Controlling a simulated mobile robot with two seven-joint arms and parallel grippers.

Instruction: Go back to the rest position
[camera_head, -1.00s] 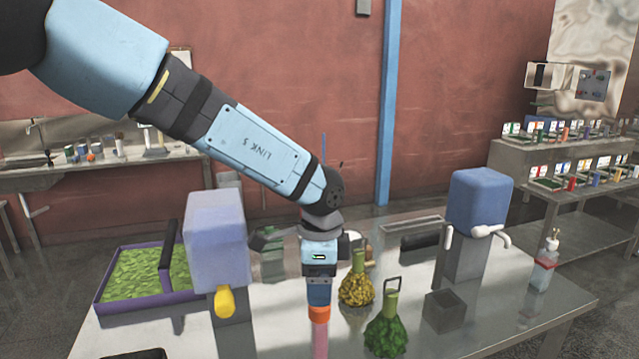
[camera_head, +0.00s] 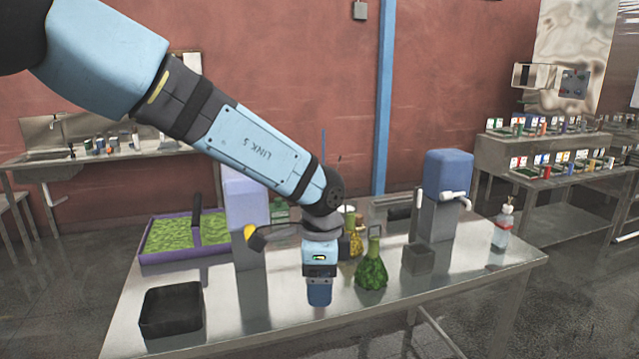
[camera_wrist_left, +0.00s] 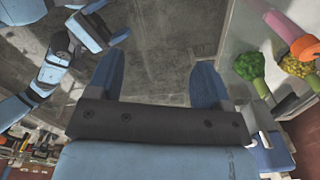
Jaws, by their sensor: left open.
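My left gripper (camera_head: 319,298) points down in front of the metal table, at the middle of the head view. In the left wrist view its two blue fingers (camera_wrist_left: 156,75) stand wide apart with nothing between them. A pink and orange object (camera_wrist_left: 303,47) shows at the right edge of that view, apart from the fingers; the head view does not show it. Blue and black arm parts (camera_wrist_left: 60,65) show at upper left in the wrist view; I cannot make out a right gripper's jaws there. No right gripper shows in the head view.
Floor is free at front right.

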